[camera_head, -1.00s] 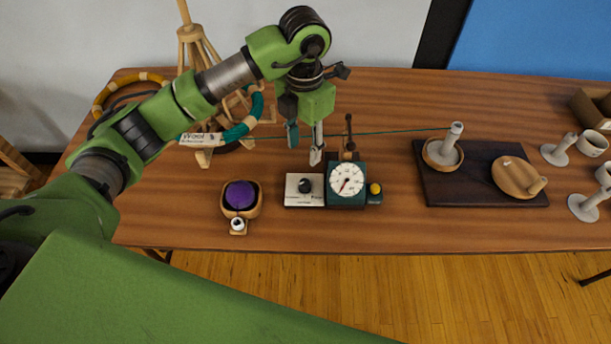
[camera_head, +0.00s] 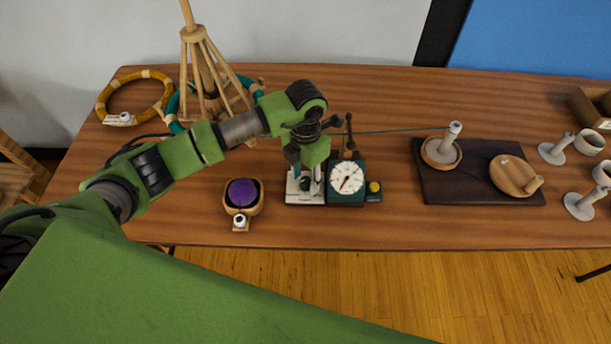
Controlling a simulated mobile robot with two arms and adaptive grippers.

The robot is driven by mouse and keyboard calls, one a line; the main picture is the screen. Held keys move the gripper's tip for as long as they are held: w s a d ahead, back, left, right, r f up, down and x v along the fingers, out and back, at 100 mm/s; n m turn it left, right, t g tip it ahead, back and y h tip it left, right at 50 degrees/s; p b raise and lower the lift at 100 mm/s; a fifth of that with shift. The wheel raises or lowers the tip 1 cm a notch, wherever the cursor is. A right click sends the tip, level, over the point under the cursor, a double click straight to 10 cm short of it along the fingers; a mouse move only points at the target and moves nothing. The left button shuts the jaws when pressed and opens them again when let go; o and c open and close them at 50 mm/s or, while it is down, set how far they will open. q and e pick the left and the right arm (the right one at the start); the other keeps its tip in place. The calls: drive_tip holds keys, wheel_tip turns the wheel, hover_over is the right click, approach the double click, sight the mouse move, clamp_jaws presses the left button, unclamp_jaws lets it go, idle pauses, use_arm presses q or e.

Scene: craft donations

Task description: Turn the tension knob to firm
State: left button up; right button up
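The tension knob (camera_head: 306,184) is a small black knob on a white plate (camera_head: 296,198) at the left of the dark green dial box. My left gripper (camera_head: 307,178) points down at the plate, with one finger on each side of the knob. The fingers are apart, and the knob shows dark between them; I cannot tell whether they touch it. The gripper covers the upper part of the plate and its markings. My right gripper is not in view.
A yellow button (camera_head: 375,187) sits right of the dial. A wooden bowl with a purple ball (camera_head: 242,192) stands to the left. A wooden yarn stand (camera_head: 205,70) and hoops are behind. A teal thread runs right to a spindle (camera_head: 450,138) on a dark board.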

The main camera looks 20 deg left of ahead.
use_arm(q)
drive_tip(key=shift+c, duration=0.3)
clamp_jaws()
drive_tip(key=shift+n, duration=0.3)
drive_tip(key=n, duration=0.4)
drive_tip(key=shift+n+b, duration=0.3)
drive_tip(key=shift+b, duration=0.05)
drive_tip(key=n, duration=0.3)
drive_tip(key=shift+n, duration=0.4)
drive_tip(key=n, duration=0.2)
drive_tip(key=shift+n, duration=0.3)
drive_tip(key=n+p, duration=0.1)
drive_tip(key=n, duration=0.5)
drive_tip(key=shift+r, duration=0.1)
drive_tip(key=n+p, duration=0.2)
drive_tip(key=n, duration=0.4)
drive_tip(key=shift+n, duration=0.3)
